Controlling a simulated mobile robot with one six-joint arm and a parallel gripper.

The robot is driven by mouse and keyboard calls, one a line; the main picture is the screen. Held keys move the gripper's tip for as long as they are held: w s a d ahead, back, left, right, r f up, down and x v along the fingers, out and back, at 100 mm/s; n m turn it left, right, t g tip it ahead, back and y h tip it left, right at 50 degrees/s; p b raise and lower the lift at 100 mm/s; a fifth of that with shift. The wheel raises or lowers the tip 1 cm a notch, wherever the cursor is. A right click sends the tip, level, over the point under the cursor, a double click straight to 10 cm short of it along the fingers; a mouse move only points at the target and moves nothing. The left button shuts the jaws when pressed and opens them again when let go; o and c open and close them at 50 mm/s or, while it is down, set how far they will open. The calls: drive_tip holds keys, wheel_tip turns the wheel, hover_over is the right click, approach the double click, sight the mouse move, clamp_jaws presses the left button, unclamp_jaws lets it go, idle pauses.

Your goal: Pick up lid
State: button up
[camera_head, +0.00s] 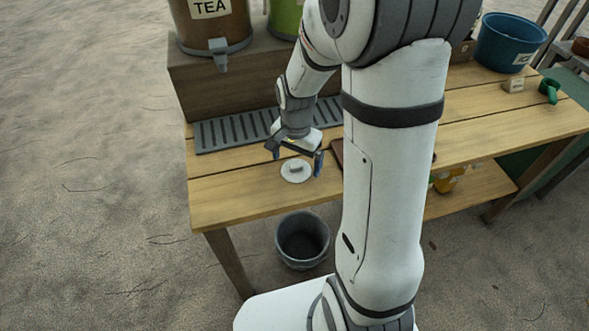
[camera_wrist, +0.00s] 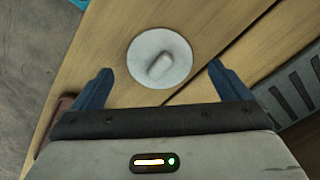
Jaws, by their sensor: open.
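The lid is a pale grey-white disc with a raised knob; it lies flat on the wooden table (camera_head: 225,193). In the head view the lid (camera_head: 296,178) is near the front left of the table. My gripper (camera_head: 295,163) is open and empty, just above and behind the lid. In the wrist view the lid (camera_wrist: 142,55) is at top centre, a little beyond the fingertips, its knob pointing diagonally. The two fingers of my gripper (camera_wrist: 160,82) are spread wider than the knob. The gap in height between fingertips and lid is hard to judge.
A slotted grey drip tray (camera_head: 225,131) lies behind the lid, below a tea dispenser (camera_head: 212,25) on a wooden riser. A dark bucket (camera_head: 302,240) stands on the ground before the table. A blue tub (camera_head: 508,42) and a green object (camera_head: 549,88) are at the right.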

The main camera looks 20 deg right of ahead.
drive_tip(key=shift+f, duration=0.8)
drive_tip(key=shift+c, duration=0.5)
drive_tip(key=c, duration=1)
drive_tip(key=shift+o, duration=0.2)
